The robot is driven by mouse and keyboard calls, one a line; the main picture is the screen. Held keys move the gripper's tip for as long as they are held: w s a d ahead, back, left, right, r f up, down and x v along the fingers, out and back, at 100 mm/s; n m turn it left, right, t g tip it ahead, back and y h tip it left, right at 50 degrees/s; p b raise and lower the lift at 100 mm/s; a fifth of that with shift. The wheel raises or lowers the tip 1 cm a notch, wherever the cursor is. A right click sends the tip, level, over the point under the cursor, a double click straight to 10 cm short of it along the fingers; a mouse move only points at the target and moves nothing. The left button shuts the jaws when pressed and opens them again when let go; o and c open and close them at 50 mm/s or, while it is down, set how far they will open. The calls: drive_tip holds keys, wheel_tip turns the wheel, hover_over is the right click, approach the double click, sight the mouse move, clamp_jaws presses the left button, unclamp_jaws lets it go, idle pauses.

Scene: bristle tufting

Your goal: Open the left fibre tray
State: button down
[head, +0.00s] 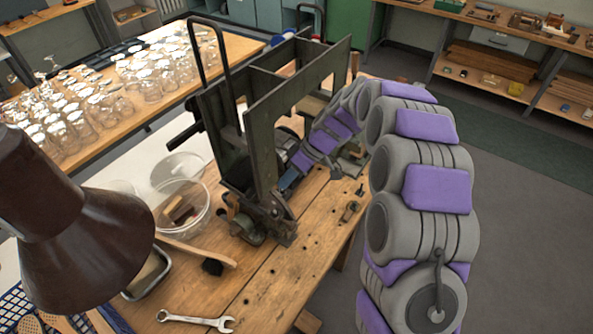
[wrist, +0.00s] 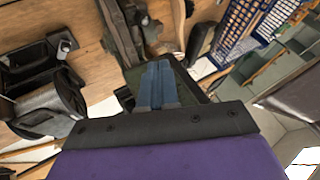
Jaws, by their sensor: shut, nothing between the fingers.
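The dark green tufting machine (head: 270,110) stands on the wooden bench, with tall plates, a divided open top and a black looped handle. I cannot pick out the left fibre tray for certain. My gripper (head: 290,183) is low at the machine's right side, partly hidden by the arm. In the wrist view its two blue fingers (wrist: 157,84) lie together with nothing between them. A dark green part (wrist: 190,80) of the machine is close behind the fingertips; I cannot tell whether they touch it.
On the wooden bench (head: 265,275) are a clear bowl (head: 183,208), a brush (head: 200,256) and a wrench (head: 197,320). A brown lamp shade (head: 85,225) fills the left foreground. Many glasses (head: 145,80) cover the table behind. The floor (head: 520,220) at right is clear.

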drive_tip(key=a+f, duration=0.1)
drive_tip(key=s+a+f, duration=0.1)
drive_tip(key=a, duration=0.1)
drive_tip(key=s+a+f, duration=0.1)
drive_tip(key=shift+s+a, duration=0.15)
drive_tip(key=shift+a, duration=0.05)
drive_tip(key=shift+s+a+b, duration=0.4)
drive_tip(key=shift+s+a, duration=0.35)
drive_tip(key=shift+s, duration=0.25)
drive_tip(key=shift+d, duration=0.1)
drive_tip(key=s+a+b, duration=0.4)
drive_tip(key=s+a, duration=0.3)
drive_tip(key=s, duration=0.5)
drive_tip(key=shift+s, duration=0.3)
drive_tip(key=shift+a, duration=0.15)
